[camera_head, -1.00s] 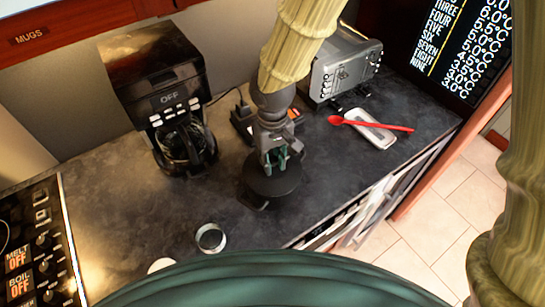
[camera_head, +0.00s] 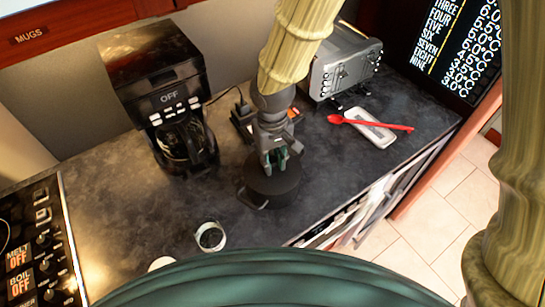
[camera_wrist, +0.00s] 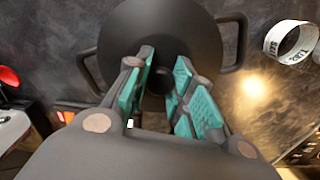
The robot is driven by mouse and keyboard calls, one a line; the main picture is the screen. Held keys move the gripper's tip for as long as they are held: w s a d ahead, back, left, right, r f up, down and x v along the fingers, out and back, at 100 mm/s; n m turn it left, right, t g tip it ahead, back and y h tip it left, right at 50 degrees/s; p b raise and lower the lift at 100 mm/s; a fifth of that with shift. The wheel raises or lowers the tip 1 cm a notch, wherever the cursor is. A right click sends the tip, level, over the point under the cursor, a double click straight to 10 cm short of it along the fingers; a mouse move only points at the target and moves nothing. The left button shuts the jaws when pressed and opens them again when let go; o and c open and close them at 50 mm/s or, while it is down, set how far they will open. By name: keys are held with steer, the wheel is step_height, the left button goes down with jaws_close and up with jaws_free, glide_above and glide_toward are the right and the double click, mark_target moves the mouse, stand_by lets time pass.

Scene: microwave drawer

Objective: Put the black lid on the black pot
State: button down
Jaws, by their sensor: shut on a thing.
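The black pot (camera_head: 251,200) stands on the dark counter near its front edge. Its two side handles show in the wrist view (camera_wrist: 234,42). The round black lid (camera_wrist: 190,28) lies over the pot's mouth and looks about level and centred. Whether it is fully seated is hard to tell, black on black. My gripper (camera_head: 276,163) points down over the lid's middle. In the wrist view, its green-padded fingers (camera_wrist: 160,88) are closed around the lid's knob, which they mostly hide.
A white cup (camera_head: 210,237) stands left of the pot, towards the front. A coffee maker (camera_head: 165,95) is at the back left and a toaster (camera_head: 343,68) at the back right. A red spoon (camera_head: 370,123) lies across a white rest (camera_head: 372,130). Counter between coffee maker and cup is clear.

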steer(key=c, duration=1.2)
jaws_free()
steer(key=shift+o, duration=0.4)
steer(key=o, duration=0.4)
steer(key=shift+o, duration=0.2)
steer(key=shift+r, duration=0.1)
steer(key=shift+r+p, duration=3)
steer(key=shift+r, duration=0.45)
